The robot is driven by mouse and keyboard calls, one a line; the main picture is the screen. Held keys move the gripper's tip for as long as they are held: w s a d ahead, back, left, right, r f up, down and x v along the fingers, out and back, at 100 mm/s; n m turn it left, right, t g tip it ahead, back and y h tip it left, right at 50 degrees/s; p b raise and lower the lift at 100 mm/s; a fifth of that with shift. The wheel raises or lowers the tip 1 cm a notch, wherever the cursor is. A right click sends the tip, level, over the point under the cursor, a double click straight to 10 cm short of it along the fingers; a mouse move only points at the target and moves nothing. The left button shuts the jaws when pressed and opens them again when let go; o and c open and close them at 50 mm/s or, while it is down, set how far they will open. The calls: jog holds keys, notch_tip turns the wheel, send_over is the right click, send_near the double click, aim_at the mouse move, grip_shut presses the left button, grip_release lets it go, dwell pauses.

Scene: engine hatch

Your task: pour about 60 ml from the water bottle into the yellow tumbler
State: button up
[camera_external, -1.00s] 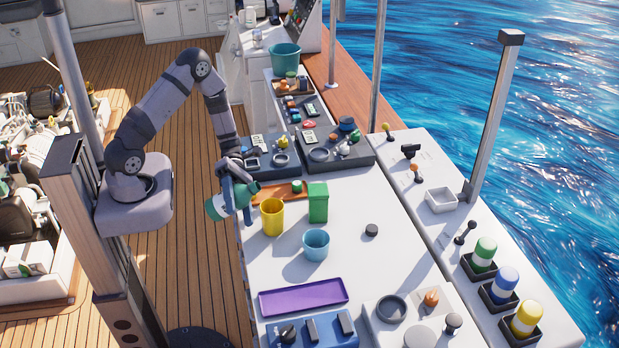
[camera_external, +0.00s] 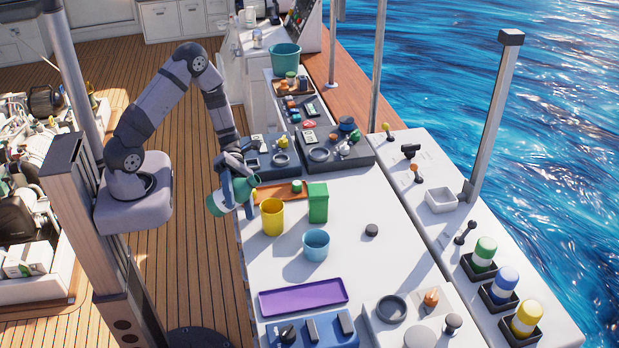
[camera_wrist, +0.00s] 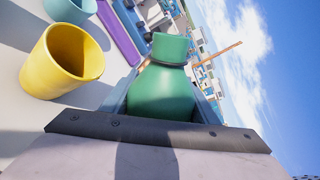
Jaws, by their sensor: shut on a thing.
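The water bottle (camera_external: 217,204) is green and white, and it is tilted in my gripper (camera_external: 238,184) above the left edge of the white counter. In the wrist view the green bottle (camera_wrist: 163,92) lies between my fingers, its narrower neck away from the camera. My gripper is shut on it and partly hides it. The yellow tumbler (camera_external: 272,219) stands upright on the counter, just right of and below the bottle in the external view. It also shows at the left of the wrist view (camera_wrist: 47,73), apart from the bottle. No water stream is visible, and the tumbler's water level cannot be told.
A green container (camera_external: 318,203) stands right of the tumbler, and a light-blue cup (camera_external: 316,246) in front. An orange tray (camera_external: 268,194) lies behind, a purple tray (camera_external: 303,297) nearer the camera. Dark organiser trays (camera_external: 335,161) fill the back. The counter's middle right is mostly clear.

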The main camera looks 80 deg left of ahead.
jog(key=shift+w+m+t+b, duration=0.35)
jog(key=shift+m+b, duration=0.35)
jog(key=shift+b, duration=0.45)
jog(key=m+b, duration=0.1)
jog(key=b, duration=0.2)
jog(key=shift+w+f+h, duration=0.15)
jog(key=shift+f+h, duration=0.15)
jog(key=shift+f, duration=0.1)
jog(key=m+b, duration=0.1)
jog(key=b, duration=0.1)
jog(key=shift+s+r+m+t+b, duration=0.2)
jog(key=shift+s+m+t+b, duration=0.1)
jog(key=shift+m+t+b, duration=0.1)
jog(key=f+m+b, duration=0.1)
jog(key=b, duration=0.3)
jog(key=f+m+h+b, duration=0.1)
jog(key=m+b, duration=0.1)
jog(key=b, duration=0.2)
jog(key=s+f+m+b, duration=0.1)
jog(key=b, duration=0.4)
jog(key=shift+f+m+h, duration=0.25)
jog(key=shift+m+h, duration=0.15)
jog(key=shift+s+b, duration=0.1)
jog(key=shift+b, duration=0.2)
jog(key=shift+r, duration=0.1)
